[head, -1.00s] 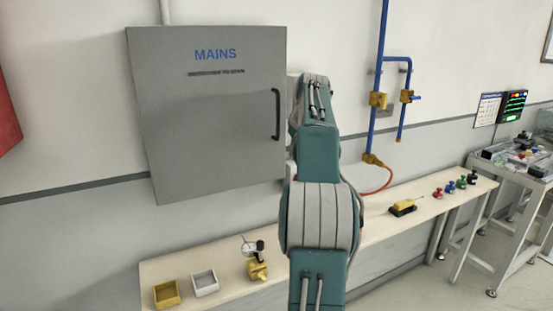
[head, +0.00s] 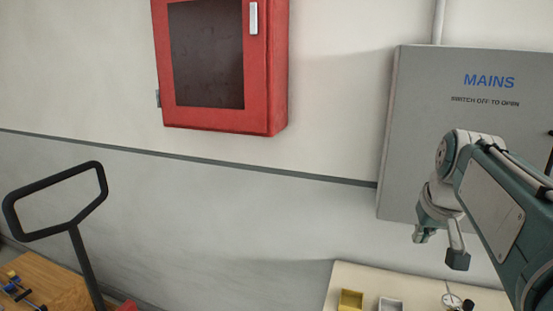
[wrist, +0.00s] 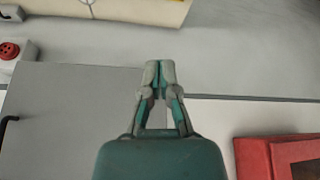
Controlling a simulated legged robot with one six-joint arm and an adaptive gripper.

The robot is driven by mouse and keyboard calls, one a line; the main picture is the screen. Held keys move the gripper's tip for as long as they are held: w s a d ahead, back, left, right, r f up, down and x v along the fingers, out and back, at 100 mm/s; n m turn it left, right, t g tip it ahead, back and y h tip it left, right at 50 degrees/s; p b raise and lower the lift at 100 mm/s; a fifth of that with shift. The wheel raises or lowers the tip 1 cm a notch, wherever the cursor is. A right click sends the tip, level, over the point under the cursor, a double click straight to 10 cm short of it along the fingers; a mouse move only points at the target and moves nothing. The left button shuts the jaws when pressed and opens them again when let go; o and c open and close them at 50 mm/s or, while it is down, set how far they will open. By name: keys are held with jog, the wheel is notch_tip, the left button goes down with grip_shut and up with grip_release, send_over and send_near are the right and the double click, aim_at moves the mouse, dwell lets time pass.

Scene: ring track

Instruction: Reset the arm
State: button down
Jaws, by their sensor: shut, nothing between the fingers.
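My arm (head: 490,205) shows at the right of the head view, bent, in front of the grey MAINS cabinet. Its outer end hangs downward above the bench. In the wrist view my gripper (wrist: 158,72) has its two fingertips together, with nothing between them. It points toward the wall and bench, and no object touches the fingers there.
The grey MAINS cabinet (head: 410,130) is on the wall behind my arm. A red glass-fronted wall cabinet (head: 270,75) hangs left of it. A pale bench (head: 345,280) carries a yellow bin (head: 351,300) and a grey bin (head: 390,304). A black handle (head: 55,235) stands at lower left.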

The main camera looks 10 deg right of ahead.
jog(key=s+a+f+n+t+y, duration=0.1)
jog(key=s+a+f+n, duration=0.1)
jog(key=s+a+f, duration=1)
jog(key=s+a, duration=0.2)
jog(key=a, duration=0.1)
jog(key=shift+s+f, duration=0.25)
jog(key=shift+f, duration=0.1)
